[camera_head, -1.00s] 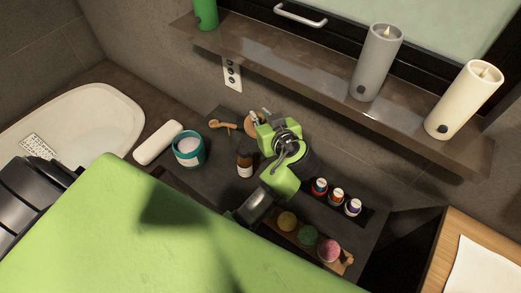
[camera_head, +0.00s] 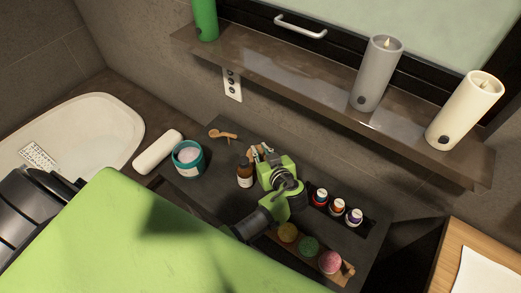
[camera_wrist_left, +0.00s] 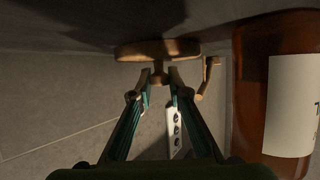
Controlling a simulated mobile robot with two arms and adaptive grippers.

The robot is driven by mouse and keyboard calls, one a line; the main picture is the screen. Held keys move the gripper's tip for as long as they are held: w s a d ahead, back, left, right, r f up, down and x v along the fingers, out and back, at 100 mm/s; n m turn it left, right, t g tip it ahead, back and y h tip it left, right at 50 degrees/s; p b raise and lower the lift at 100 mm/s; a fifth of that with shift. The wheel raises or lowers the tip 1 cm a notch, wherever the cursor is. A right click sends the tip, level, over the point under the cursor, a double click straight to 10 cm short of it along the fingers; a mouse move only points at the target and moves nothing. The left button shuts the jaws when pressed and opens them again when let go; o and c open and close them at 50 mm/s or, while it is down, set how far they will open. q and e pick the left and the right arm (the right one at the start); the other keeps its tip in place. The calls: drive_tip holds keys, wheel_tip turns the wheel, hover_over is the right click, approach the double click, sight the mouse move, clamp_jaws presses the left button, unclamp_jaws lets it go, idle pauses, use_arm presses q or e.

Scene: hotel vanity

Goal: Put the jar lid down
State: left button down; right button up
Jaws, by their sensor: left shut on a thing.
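My left gripper (camera_head: 262,154) is over the dark tray, behind and to the right of the amber bottle (camera_head: 245,176). In the left wrist view its fingers (camera_wrist_left: 160,78) are closed around the knob of the round wooden jar lid (camera_wrist_left: 150,50). The lid's flat disc is at or very near the dark surface; I cannot tell whether it touches. In the head view, the lid (camera_head: 251,153) is mostly hidden by the gripper. The open teal jar (camera_head: 188,161) with white contents stands to the left. My right gripper is not in view.
A wooden scoop (camera_head: 222,134) lies behind the bottle. Several small bottles (camera_head: 337,206) stand right of the gripper, with coloured balls (camera_head: 309,244) on a wooden holder in front. A rolled white towel (camera_head: 158,151) lies left of the jar. The shelf (camera_head: 300,85) overhangs behind.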

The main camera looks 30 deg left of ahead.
sight(261, 152)
use_arm(q)
drive_tip(key=c, duration=1.9)
unclamp_jaws()
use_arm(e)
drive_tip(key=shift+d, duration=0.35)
use_arm(q)
drive_tip(key=shift+d, duration=0.1)
drive_tip(key=b+v, duration=0.1)
drive_tip(key=v, duration=0.5)
drive_tip(key=shift+s+d, duration=0.1)
drive_tip(key=shift+s, duration=0.05)
drive_tip(key=shift+s+d+r, duration=0.35)
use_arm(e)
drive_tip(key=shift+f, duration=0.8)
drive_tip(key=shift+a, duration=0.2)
